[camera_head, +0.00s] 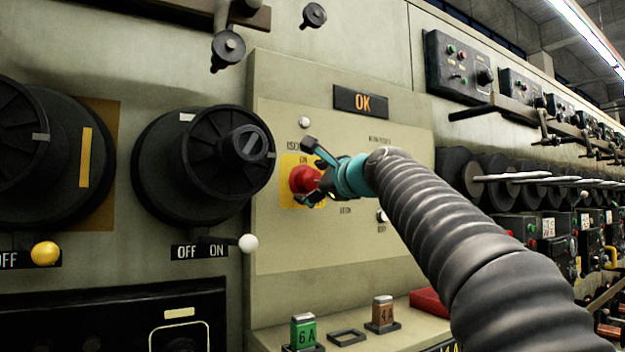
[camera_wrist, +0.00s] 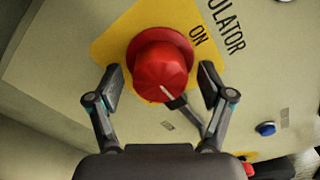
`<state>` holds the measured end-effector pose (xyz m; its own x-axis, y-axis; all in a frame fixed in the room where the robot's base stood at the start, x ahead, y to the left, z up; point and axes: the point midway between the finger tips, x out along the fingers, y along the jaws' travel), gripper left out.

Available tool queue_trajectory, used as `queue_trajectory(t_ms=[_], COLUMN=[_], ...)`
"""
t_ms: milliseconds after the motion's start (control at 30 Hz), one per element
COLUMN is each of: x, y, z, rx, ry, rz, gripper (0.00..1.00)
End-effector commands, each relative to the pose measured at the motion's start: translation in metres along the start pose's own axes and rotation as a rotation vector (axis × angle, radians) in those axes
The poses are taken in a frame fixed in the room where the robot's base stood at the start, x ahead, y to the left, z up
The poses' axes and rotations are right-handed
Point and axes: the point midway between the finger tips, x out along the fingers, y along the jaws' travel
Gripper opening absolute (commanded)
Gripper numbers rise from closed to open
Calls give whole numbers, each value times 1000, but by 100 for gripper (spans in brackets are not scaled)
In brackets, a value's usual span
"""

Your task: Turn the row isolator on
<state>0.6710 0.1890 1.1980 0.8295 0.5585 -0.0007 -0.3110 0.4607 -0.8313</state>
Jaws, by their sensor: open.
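The isolator is a red round knob (camera_head: 302,180) on a yellow plate (camera_head: 290,195) on the pale panel, with "ON" printed above it. In the wrist view the red knob (camera_wrist: 161,68) sits between and just beyond my fingertips, with a white pointer line on its face. The line points down and right in that view, away from the "ON" lettering. My gripper (camera_head: 316,172) is at the knob in the head view; in the wrist view my gripper (camera_wrist: 163,90) is open, one finger on each side. I cannot tell whether the fingers touch the knob.
A large black dial (camera_head: 200,165) and a white-tipped OFF/ON lever (camera_head: 248,243) stand left. Below are a green 6A fuse (camera_head: 303,331), a brown 4A fuse (camera_head: 382,311) and a red block (camera_head: 429,302). A blue button (camera_wrist: 266,128) shows in the wrist view.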

Motion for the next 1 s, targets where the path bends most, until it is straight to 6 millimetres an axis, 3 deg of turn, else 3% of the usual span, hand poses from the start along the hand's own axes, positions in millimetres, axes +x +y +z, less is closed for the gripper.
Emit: queue_trajectory(t_ms=[267,500,1000], x=[1,1,1], y=[0,0,0], z=[0,0,0], rx=[0,0,-106], ry=[-1,-1,-1], rz=[0,0,0], gripper=[80,20,20])
